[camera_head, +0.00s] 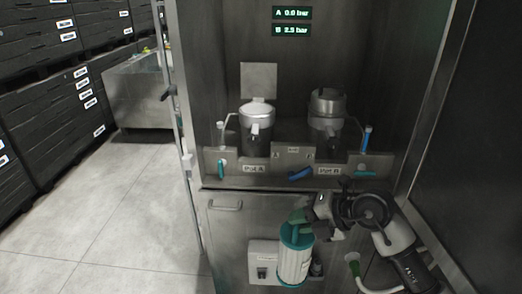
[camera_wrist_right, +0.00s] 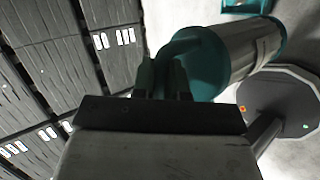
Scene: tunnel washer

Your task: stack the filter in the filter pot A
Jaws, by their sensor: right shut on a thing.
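The filter (camera_head: 295,262) is a white pleated cartridge with teal end caps. My right gripper (camera_head: 304,217) is shut on its top end and holds it hanging upright, low in front of the cabinet. In the right wrist view the filter (camera_wrist_right: 236,55) lies just past the fingers of the right gripper (camera_wrist_right: 163,80), its teal cap at the fingertips. Filter pot A (camera_head: 256,120) is a metal pot on the shelf, its lid (camera_head: 259,80) raised behind it and its top open. The inside of the pot is hidden. My left gripper is not in view.
Pot B (camera_head: 326,112) stands right of pot A with its lid closed. A front panel with a blue handle (camera_head: 300,174) and teal valves (camera_head: 222,168) runs below the pots. Displays read A 0.0 bar and B 2.3 bar (camera_head: 291,30). Black crates (camera_head: 60,75) stand left; the floor there is clear.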

